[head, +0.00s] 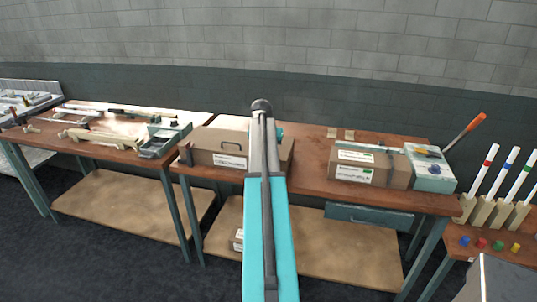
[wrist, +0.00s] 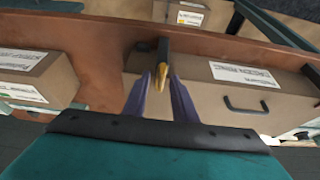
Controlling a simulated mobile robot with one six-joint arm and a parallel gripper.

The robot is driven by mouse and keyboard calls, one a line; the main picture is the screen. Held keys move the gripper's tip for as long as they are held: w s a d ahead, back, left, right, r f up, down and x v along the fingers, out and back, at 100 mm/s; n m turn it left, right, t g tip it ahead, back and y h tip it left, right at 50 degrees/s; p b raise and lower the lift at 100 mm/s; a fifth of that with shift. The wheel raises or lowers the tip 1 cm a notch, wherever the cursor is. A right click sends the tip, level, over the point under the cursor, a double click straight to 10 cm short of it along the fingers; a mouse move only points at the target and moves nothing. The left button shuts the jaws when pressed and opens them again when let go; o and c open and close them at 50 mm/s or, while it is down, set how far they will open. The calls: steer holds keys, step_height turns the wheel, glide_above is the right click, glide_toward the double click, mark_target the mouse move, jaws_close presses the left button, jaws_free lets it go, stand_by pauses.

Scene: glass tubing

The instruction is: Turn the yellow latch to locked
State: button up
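The yellow latch (wrist: 162,77) shows in the wrist view as a small yellow piece at the end of a dark bar (wrist: 165,45). It stands against the front of a brown box (wrist: 215,100) with a black handle. My gripper (wrist: 161,80) has two purple fingers, apart, with the latch in the gap between their tips. I cannot tell whether the fingers touch it. In the head view my turquoise arm covers this spot, so latch and fingertips are hidden there; the handled box (head: 215,152) shows left of the arm.
Brown boxes (head: 366,166) and a pale blue device (head: 430,168) with an orange lever (head: 466,130) stand right of my arm on the wooden bench (head: 300,170). A second bench (head: 95,150) at left carries tools. White rods (head: 505,172) stand at far right.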

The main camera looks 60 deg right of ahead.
steer(key=b+v, duration=0.2)
steer(key=v, duration=1.1)
steer(key=shift+r+b, duration=0.4)
steer(key=shift+a, duration=0.1)
stand_by(0.4)
